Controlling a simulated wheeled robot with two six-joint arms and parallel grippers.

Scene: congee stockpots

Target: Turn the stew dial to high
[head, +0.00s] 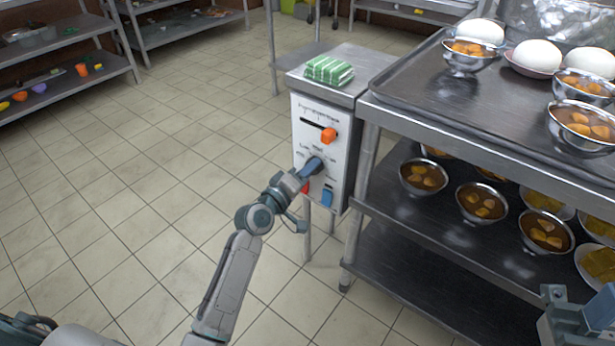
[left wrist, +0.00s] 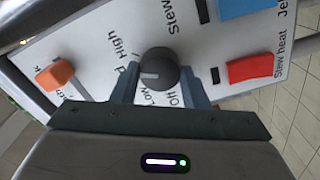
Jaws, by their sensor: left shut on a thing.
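The stew dial is a dark grey round knob (left wrist: 158,70) on a white control panel (head: 300,130). Off, Low and High labels ring it; another label is mostly hidden by a finger. Its pale pointer mark faces left in the left wrist view, between Low and the partly hidden label, short of High. My left gripper (head: 312,167) is shut on the dial, one finger on each side, also in the left wrist view (left wrist: 160,85). My right gripper (head: 580,318) shows partly at the bottom right corner; its fingertips are unclear.
An orange slider knob (head: 328,135) sits above the dial, a red Stew heat switch (left wrist: 250,68) and a blue switch (head: 327,196) below it. A green striped cloth (head: 329,69) lies on top. A metal rack (head: 470,130) with bowls stands close right; open floor lies left.

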